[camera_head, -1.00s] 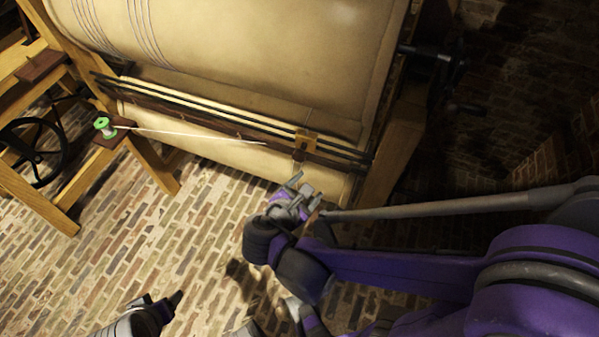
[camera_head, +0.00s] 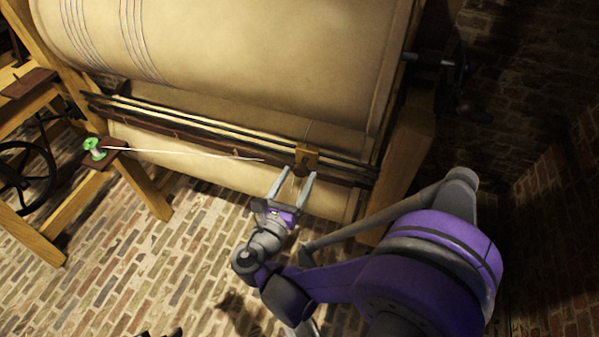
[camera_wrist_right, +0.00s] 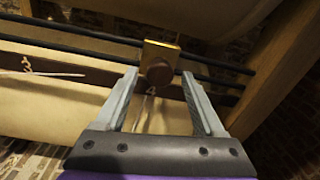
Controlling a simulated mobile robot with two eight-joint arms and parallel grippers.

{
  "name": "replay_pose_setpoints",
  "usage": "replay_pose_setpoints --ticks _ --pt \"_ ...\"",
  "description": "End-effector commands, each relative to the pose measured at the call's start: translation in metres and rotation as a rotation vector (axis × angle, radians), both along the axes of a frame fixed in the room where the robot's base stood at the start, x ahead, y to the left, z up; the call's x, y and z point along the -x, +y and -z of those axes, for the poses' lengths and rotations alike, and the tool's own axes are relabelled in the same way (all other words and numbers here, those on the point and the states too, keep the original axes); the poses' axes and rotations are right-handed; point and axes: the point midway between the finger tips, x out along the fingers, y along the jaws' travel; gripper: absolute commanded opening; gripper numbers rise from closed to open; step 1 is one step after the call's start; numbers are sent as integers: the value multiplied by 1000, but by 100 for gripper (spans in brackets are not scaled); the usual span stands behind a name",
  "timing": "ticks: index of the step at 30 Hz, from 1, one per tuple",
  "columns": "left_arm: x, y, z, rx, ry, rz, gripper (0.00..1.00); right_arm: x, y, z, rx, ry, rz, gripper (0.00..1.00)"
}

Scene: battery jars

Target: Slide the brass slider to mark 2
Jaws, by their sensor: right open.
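The brass slider (camera_head: 307,155) sits on the dark rods near the right end of the rail in the head view. It has a round brown knob (camera_wrist_right: 160,72) on its front. In the right wrist view, a 4 shows on the brown board just below the knob, and a 3 shows further left. My right gripper (camera_head: 298,174) is open, with one fingertip on each side of the knob; I cannot tell whether they touch it. Only a dark tip of my left gripper (camera_head: 172,332) shows at the bottom edge. Mark 2 is not readable.
The brown marked board (camera_head: 215,149) runs along below the rods. A green spool (camera_head: 95,148) stands at its left end, with a pale pointer or thread reaching right. A large tan drum (camera_head: 230,60) hangs above. A wooden post (camera_head: 404,150) stands right of the slider.

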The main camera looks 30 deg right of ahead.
Motion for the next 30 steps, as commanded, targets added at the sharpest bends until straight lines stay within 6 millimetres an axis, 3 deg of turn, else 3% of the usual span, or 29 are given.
replay_pose_setpoints --ticks 4,14,26,30 --pt "0 0 1 0 0 0 70 -9 -12 0 0 0 3 71" --pt "0 0 1 0 0 0 70 -12 -15 0 -1 -1 -1 71" --pt "0 0 1 0 0 0 70 -12 -15 0 -1 -1 0 2" --pt "0 0 1 0 0 0 70 -12 -15 0 -1 0 0 0"
